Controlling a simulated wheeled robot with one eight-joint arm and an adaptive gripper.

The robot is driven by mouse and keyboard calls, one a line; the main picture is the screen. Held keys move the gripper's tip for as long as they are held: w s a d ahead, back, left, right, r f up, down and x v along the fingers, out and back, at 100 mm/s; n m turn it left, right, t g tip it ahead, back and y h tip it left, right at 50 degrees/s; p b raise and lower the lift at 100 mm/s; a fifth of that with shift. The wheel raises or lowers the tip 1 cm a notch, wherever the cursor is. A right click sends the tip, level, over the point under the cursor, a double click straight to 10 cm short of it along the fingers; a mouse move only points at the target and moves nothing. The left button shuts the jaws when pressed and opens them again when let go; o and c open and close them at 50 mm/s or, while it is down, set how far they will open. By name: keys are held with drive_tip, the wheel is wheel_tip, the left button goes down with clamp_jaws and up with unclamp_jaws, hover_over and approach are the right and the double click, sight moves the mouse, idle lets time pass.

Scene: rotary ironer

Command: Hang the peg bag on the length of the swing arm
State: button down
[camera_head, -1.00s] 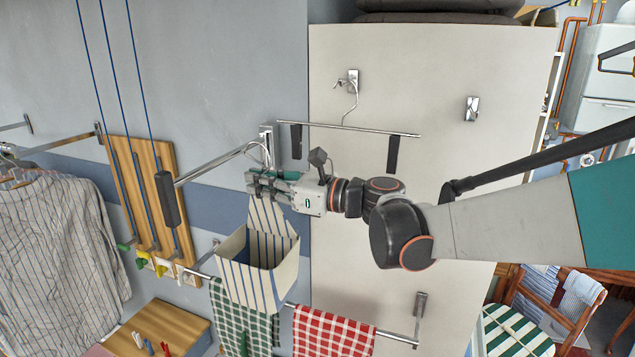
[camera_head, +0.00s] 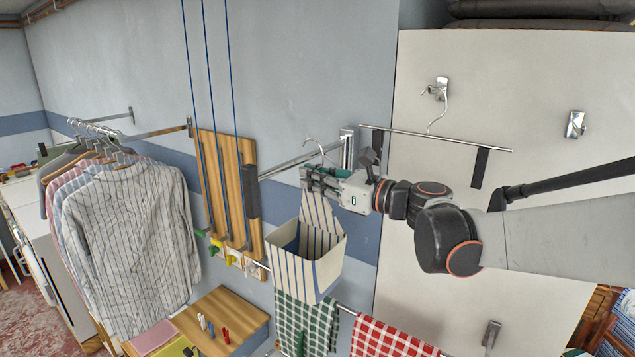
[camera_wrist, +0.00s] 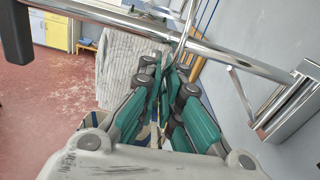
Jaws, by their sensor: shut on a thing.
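The peg bag (camera_head: 305,262) is cream with blue stripes and an open front. It hangs below my gripper (camera_head: 318,178), which is shut on its top. A thin wire hook rises above the fingers, close to the swing arm (camera_head: 287,166). The swing arm is a chrome bar running from a wall bracket (camera_head: 347,148) to a black end grip (camera_head: 251,190). In the wrist view the bar (camera_wrist: 230,52) crosses just beyond my teal fingers (camera_wrist: 172,85), and the wire crosses it. I cannot tell whether the hook rests on the bar. The bag is mostly hidden there.
A wooden board (camera_head: 228,180) with blue cords is on the wall at left, beside hanging shirts (camera_head: 130,235). Checked towels (camera_head: 385,338) hang on a rail below the bag. A trouser hanger (camera_head: 435,135) hangs on the pale panel at right.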

drive_tip(key=shift+w+a, duration=0.2)
drive_tip(key=shift+a, duration=0.1)
drive_tip(key=shift+w+a+f+b, duration=0.2)
drive_tip(key=shift+f+b, duration=0.3)
drive_tip(key=shift+f, duration=0.05)
drive_tip(key=shift+w+a+f+b, duration=0.2)
drive_tip(key=shift+f+b, duration=0.25)
drive_tip(key=shift+f, duration=0.1)
drive_tip(key=shift+f+b, duration=0.3)
drive_tip(key=shift+f, duration=0.05)
drive_tip(key=c, duration=1.7)
unclamp_jaws()
